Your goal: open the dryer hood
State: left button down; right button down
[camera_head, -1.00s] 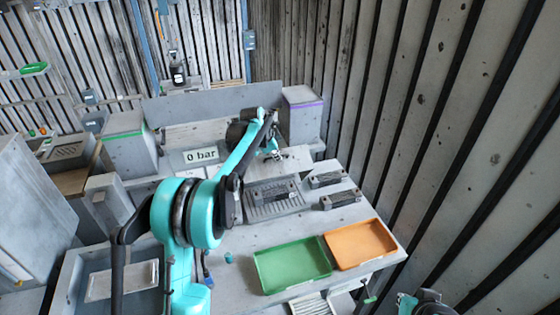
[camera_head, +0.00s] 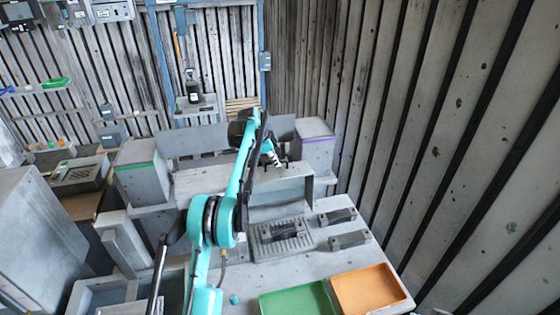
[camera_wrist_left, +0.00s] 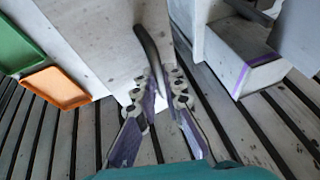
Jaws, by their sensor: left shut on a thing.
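The dryer hood (camera_head: 290,190) is a pale grey box-like cover between two posts at the back of the bench. It stands raised, with an open gap below its front edge. My left gripper (camera_head: 276,158) is at the top of the hood, with the arm crossing its left part. In the left wrist view my left gripper (camera_wrist_left: 166,92) is shut on a dark curved handle (camera_wrist_left: 148,48) on the hood's grey panel (camera_wrist_left: 95,30). The arm hides part of the hood's left side. My right gripper is not in view.
A green tray (camera_head: 297,300) and an orange tray (camera_head: 368,290) lie at the front. A post with a purple stripe (camera_head: 315,150) stands right of the hood.

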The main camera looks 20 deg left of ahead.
pick_arm(q)
jog(key=shift+w+a, duration=0.15)
jog(key=shift+w, duration=0.05)
jog(key=c, duration=1.6)
grip_release()
jog(key=shift+r, duration=0.1)
jog(key=v, duration=1.1)
jog(key=shift+s+r, duration=0.15)
jog(key=shift+r, duration=0.15)
jog(key=shift+a, duration=0.15)
